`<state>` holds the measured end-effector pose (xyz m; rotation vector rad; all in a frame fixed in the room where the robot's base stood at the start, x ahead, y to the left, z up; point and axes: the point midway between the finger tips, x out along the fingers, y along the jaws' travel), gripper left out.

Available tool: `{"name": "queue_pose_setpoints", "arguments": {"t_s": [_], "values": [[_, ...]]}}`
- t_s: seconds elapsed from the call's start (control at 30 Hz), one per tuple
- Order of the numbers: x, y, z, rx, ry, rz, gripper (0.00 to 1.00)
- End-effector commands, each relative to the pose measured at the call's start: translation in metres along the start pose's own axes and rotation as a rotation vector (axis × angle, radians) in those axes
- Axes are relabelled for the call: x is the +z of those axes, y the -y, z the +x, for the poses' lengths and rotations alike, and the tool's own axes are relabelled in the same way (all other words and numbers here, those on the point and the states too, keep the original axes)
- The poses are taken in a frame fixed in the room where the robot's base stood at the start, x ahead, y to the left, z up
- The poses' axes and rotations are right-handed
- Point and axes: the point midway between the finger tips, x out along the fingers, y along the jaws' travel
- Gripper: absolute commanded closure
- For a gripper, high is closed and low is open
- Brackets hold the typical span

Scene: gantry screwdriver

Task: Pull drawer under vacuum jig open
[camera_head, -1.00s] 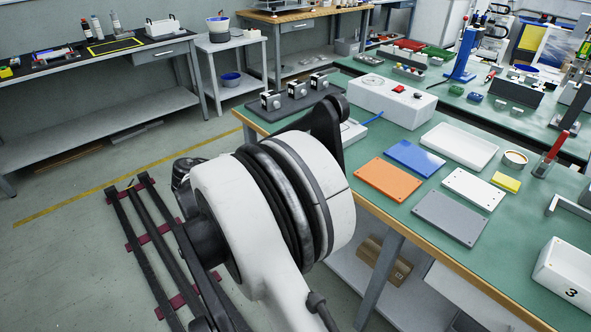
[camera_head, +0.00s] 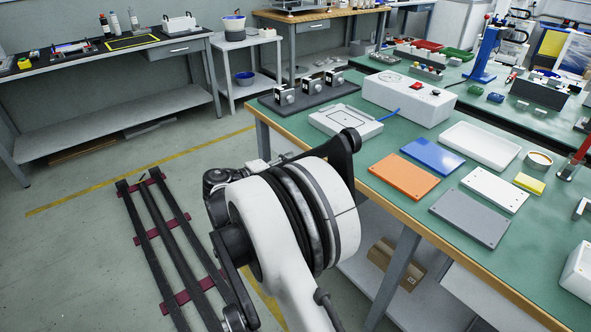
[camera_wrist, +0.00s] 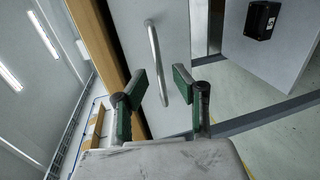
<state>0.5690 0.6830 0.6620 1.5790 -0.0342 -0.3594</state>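The vacuum jig (camera_head: 345,121) is a flat white block with a rectangular outline on top, near the left edge of the green-topped bench. A blue hose links it to a white box with a red switch. In the wrist view a light grey drawer front (camera_wrist: 178,30) carries a curved metal bar handle (camera_wrist: 155,50). My gripper (camera_wrist: 160,77) is open and faces this front. The lower part of the handle appears between its green-padded fingers; the remaining depth is hard to judge. In the head view my arm hides the gripper and the drawer.
The bench's wooden edge (camera_wrist: 92,32) runs beside the drawer front in the wrist view. A grey bench leg (camera_head: 394,277) and a cardboard box (camera_head: 397,263) on a low shelf are below. A black switch box (camera_wrist: 262,20) sits on a panel at upper right.

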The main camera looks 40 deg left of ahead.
Motion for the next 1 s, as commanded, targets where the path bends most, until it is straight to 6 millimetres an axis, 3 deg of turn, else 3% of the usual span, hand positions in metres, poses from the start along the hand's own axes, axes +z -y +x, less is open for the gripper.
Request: {"name": "queue_pose_setpoints", "arguments": {"t_s": [0.2,0.57,0.8,1.0], "values": [[0.000,0.001,0.024,0.000,0.000,0.000,0.73],[0.000,-0.001,0.029,0.000,-0.001,0.000,0.73],[0.000,0.000,0.029,0.000,-0.001,0.000,1.00],[0.000,0.000,0.029,0.000,-0.001,0.000,1.00]]}}
